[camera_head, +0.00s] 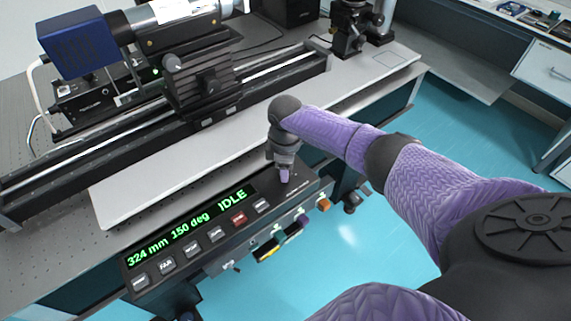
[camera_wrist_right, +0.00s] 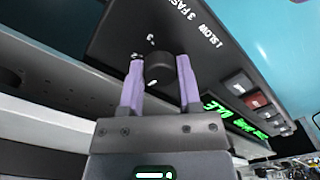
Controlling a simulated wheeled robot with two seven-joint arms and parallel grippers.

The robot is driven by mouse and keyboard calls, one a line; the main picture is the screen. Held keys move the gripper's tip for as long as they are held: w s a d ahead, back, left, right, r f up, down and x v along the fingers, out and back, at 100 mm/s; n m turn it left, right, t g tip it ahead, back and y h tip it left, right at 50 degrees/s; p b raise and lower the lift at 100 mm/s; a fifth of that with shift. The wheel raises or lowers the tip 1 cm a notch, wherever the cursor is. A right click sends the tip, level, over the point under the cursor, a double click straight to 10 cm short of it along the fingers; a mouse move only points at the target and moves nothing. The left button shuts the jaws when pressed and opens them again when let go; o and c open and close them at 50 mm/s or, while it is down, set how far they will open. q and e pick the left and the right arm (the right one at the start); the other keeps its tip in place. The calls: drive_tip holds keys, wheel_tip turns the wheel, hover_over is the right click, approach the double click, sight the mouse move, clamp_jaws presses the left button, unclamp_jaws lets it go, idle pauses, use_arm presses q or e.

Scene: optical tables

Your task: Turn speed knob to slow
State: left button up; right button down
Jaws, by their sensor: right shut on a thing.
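The speed knob (camera_wrist_right: 160,68) is a round black knob on the black control panel, seen in the right wrist view. White print reading "1 SLOW 3 FAST" (camera_wrist_right: 190,22) and a "3" mark are beside it. My right gripper (camera_wrist_right: 160,80) has its two purple fingers on either side of the knob, shut on it. In the head view my right gripper (camera_head: 284,176) points down at the panel's right end and hides the knob. My left gripper is not in view.
The control panel's green display (camera_head: 187,228) reads "324 mm 150 deg IDLE". A row of buttons, one red (camera_head: 239,218), runs along the panel near my gripper. A rail stage with a blue motor (camera_head: 88,42) stands on the table behind.

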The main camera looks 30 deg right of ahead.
drive_tip(key=shift+n, duration=0.8)
drive_tip(key=shift+c, duration=1.4)
unclamp_jaws()
wheel_tip(320, 180, up, 10)
drive_tip(key=p, duration=0.4)
drive_tip(key=shift+a+f, duration=0.1)
